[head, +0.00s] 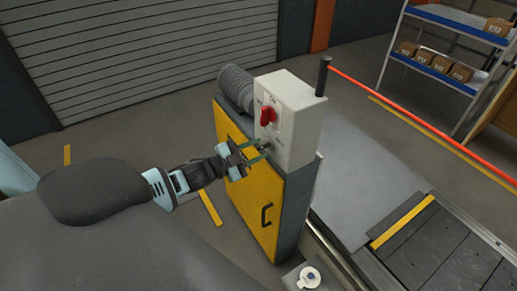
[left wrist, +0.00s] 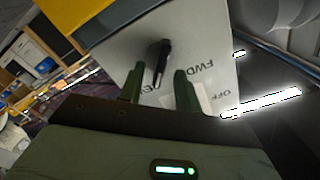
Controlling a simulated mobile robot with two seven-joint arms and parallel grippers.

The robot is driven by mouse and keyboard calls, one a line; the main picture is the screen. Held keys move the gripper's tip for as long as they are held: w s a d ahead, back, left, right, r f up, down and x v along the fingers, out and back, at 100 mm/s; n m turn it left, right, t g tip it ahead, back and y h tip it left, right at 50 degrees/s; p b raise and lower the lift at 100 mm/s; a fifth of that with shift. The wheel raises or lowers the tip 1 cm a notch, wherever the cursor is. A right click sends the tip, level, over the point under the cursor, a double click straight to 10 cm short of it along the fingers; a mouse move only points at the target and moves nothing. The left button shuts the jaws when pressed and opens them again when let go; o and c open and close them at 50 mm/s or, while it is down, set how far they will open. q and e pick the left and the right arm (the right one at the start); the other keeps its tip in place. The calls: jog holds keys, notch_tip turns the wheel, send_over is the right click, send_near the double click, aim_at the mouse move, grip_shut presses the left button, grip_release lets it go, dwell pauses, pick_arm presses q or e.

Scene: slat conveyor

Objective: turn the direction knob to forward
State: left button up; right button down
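The direction knob is a black lever-like knob (left wrist: 160,60) on the white face of the control box (head: 298,110). In the left wrist view its narrow end points down toward a partly hidden label ending in "EV". The label "FWD" (left wrist: 206,69) is to its right. My left gripper (head: 262,152) is at the lower part of the box face. In the left wrist view its two green fingers (left wrist: 159,86) are apart, with the knob in the gap between them. I see no finger clearly touching the knob. My right gripper is in neither view.
A red switch (head: 267,116) sits above the knob on the same face. The box stands on a yellow-fronted cabinet (head: 252,190) with a black handle. The slat conveyor (head: 440,245) is at the right. A red bar (head: 420,122) extends right from a dark post.

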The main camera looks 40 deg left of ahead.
pick_arm(q)
jog(key=shift+w+d, duration=0.25)
jog(key=shift+w, duration=0.35)
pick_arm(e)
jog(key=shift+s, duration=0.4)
pick_arm(q)
jog(key=shift+c, duration=0.2)
grip_shut()
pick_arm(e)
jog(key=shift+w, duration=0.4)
